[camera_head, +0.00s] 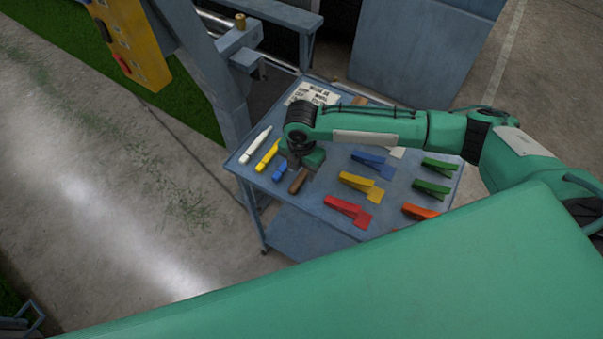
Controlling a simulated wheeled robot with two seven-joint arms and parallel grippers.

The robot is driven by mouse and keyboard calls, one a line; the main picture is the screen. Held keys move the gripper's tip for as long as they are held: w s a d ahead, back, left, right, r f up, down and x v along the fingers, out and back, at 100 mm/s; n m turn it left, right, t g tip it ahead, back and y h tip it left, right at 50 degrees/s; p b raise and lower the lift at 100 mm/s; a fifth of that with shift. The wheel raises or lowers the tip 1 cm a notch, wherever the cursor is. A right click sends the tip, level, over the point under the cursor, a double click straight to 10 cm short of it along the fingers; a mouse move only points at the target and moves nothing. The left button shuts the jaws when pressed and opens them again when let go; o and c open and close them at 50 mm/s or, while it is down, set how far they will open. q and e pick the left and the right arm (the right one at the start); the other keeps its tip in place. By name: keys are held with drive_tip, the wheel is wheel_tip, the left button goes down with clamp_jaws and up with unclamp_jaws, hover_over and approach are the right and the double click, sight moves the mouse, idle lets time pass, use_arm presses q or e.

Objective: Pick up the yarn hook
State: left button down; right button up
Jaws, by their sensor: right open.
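A tool with a brown wooden handle (298,181), which looks like the yarn hook, lies on the blue-grey table (300,213) near its left front part. Its far end is hidden under my right gripper. My right gripper (303,164) points down just over the hidden end of this tool and is open. Its fingertips are mostly hidden by the wrist, and I cannot tell whether they touch the tool. My left gripper is out of view.
Left of the tool lie a blue item (280,171), a yellow marker (267,155) and a white marker (255,144). To the right are several coloured clips, including a red one (347,210) and a yellow one (361,186). A metal post (222,85) stands beside the table's left edge.

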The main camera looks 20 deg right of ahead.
drive_tip(key=shift+f, duration=1)
drive_tip(key=shift+f, duration=0.25)
clamp_jaws()
